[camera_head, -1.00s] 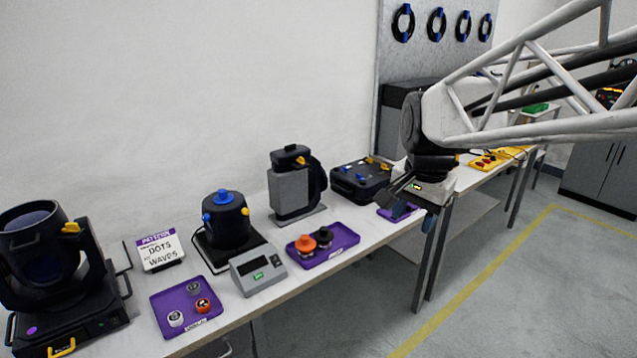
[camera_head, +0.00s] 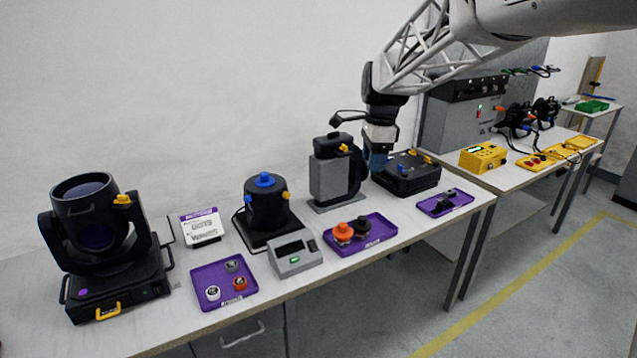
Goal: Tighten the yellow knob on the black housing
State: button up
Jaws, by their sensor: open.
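Yellow knobs show on several dark units. A black drum-shaped housing (camera_head: 267,212) stands on a dark base at the middle of the bench, with a blue knob on top, a small yellow knob (camera_head: 285,196) on its right side and a blue one on its left. A black lamp head (camera_head: 85,225) at the left has a yellow knob (camera_head: 122,199) on its upper right. A grey and black upright unit (camera_head: 333,175) has a yellow knob (camera_head: 343,148) near its top. My gripper (camera_head: 378,163) is open, pointing down just right of this unit, apart from the drum housing. Its fingertips are small and dark.
A black case (camera_head: 407,187) lies behind and right of my gripper. Purple trays with loose parts (camera_head: 375,230) line the front edge, with a grey meter box (camera_head: 294,252) between two of them. A second bench with a yellow box (camera_head: 483,157) is at the right.

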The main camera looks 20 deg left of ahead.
jog(key=w+a+f+m, duration=0.5)
jog(key=w+a, duration=0.4)
jog(key=a, duration=0.5)
jog(key=m+g, duration=0.1)
jog(key=m, duration=0.2)
send_near(286, 195)
jog(key=w+f, duration=0.1)
jog(key=shift+f+g, duration=0.25)
jog(key=shift+g, duration=0.05)
jog(key=shift+f, duration=0.15)
jog(key=shift+s+a+f, duration=0.1)
jog(key=shift+s+f, duration=0.05)
jog(key=shift+f, duration=1.1)
jog(key=shift+s+a+f, duration=0.1)
jog(key=shift+s+f, duration=0.05)
jog(key=shift+f, duration=1.1)
jog(key=shift+s+f, duration=0.2)
jog(key=shift+f, duration=1)
jog(key=shift+c, duration=0.3)
grip_shut()
jog(key=shift+w, duration=0.1)
